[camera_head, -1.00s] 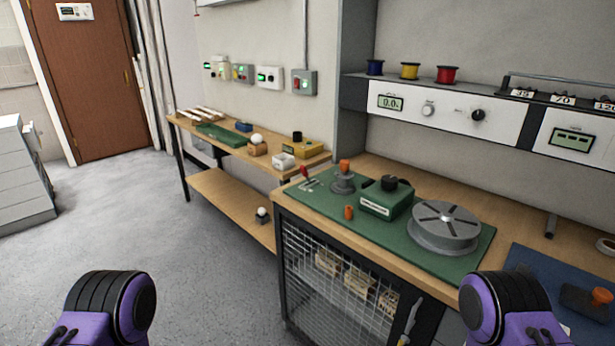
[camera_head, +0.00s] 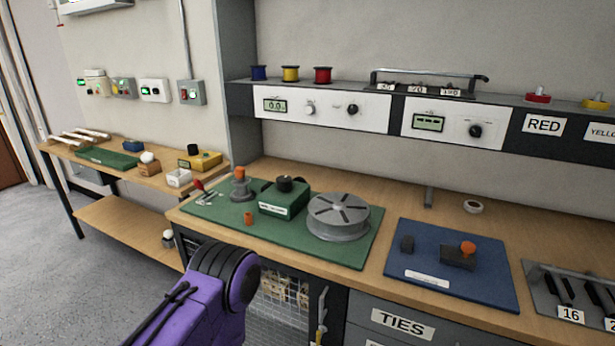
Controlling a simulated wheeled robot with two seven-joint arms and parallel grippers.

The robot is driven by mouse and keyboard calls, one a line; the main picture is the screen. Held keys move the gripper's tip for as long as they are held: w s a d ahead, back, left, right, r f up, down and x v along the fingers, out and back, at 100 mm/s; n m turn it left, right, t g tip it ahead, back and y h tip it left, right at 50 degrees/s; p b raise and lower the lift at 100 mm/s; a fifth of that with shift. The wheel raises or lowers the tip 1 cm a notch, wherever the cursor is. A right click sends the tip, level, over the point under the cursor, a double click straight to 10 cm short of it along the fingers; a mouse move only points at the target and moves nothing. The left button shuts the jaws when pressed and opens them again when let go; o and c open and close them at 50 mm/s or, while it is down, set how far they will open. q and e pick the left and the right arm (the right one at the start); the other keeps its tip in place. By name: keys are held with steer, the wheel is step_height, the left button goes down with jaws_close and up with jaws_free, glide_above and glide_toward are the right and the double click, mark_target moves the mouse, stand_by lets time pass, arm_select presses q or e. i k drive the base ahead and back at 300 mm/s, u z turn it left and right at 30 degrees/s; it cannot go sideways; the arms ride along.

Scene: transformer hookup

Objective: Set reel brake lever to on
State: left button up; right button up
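The grey reel (camera_head: 338,217) lies flat on the green mat (camera_head: 340,252) on the workbench. A small lever with a red handle (camera_head: 199,185) stands at the mat's left end, tilted; its markings are too small to read. Beside it are a grey post with an orange top (camera_head: 241,187), a green box with a black knob (camera_head: 283,199) and a small orange piece (camera_head: 249,218). I cannot tell for sure which part is the reel brake lever. My purple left arm rises at the bottom, in front of the bench; its gripper is out of view. My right gripper is not in view.
A blue mat (camera_head: 450,285) with an orange-knobbed block (camera_head: 460,254) lies to the right. A tape roll (camera_head: 473,207) sits behind it. A grey tool rack (camera_head: 580,300) is at the far right. A shelf with meters (camera_head: 320,109) overhangs the bench. Open floor lies left.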

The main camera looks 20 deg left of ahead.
mark_target(197, 182)
steer(key=z, duration=1.15)
steer(key=k, duration=0.9)
steer(key=u, duration=1.75)
steer(key=i, duration=0.25)
steer(key=z, duration=0.05)
